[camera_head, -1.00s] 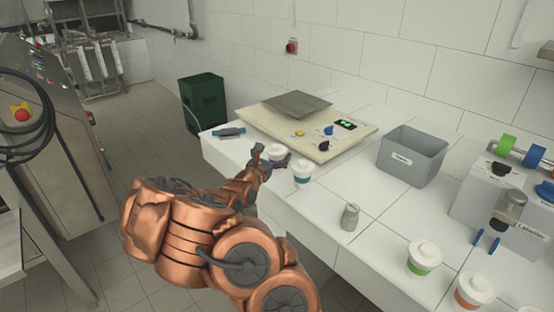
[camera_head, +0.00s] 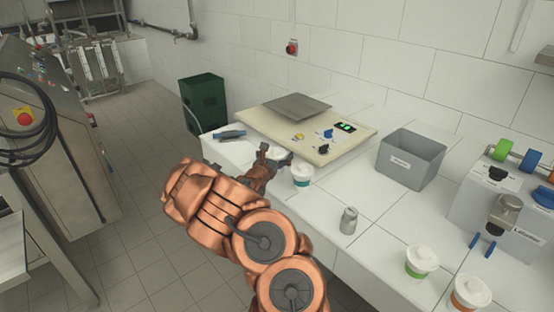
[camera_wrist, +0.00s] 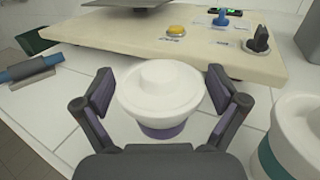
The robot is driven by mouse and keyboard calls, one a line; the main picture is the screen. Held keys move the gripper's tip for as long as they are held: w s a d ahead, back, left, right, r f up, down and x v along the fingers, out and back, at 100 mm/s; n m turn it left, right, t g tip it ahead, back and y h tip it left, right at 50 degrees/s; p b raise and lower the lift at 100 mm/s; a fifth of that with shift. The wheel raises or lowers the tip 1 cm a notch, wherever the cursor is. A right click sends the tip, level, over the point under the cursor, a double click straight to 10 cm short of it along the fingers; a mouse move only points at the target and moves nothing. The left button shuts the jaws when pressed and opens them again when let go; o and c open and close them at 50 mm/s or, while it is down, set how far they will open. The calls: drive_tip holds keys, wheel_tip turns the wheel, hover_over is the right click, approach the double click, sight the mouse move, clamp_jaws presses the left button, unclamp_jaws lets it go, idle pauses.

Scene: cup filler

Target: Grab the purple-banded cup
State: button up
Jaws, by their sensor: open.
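The purple-banded cup (camera_wrist: 163,130) has a white lid and stands upright on the white tiled counter, in the middle of the wrist view. My gripper (camera_wrist: 161,92) is open, with one finger on each side of the cup. A gap shows between each finger pad and the lid. In the head view my gripper (camera_head: 272,158) is at the counter's far left end and hides most of this cup. A teal-banded cup (camera_head: 302,175) stands just right of the gripper; it also shows at the right edge of the wrist view (camera_wrist: 292,135).
A cream scale panel (camera_head: 310,135) with knobs lies behind the cup. A blue-grey tool (camera_head: 229,135) lies to the left. A metal weight (camera_head: 348,220), a grey bin (camera_head: 410,158), a green-banded cup (camera_head: 421,262) and an orange-banded cup (camera_head: 470,294) stand to the right.

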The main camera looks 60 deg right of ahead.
drive_tip(key=shift+w+d, duration=0.15)
drive_tip(key=shift+d, duration=0.9)
drive_tip(key=c, duration=1.2)
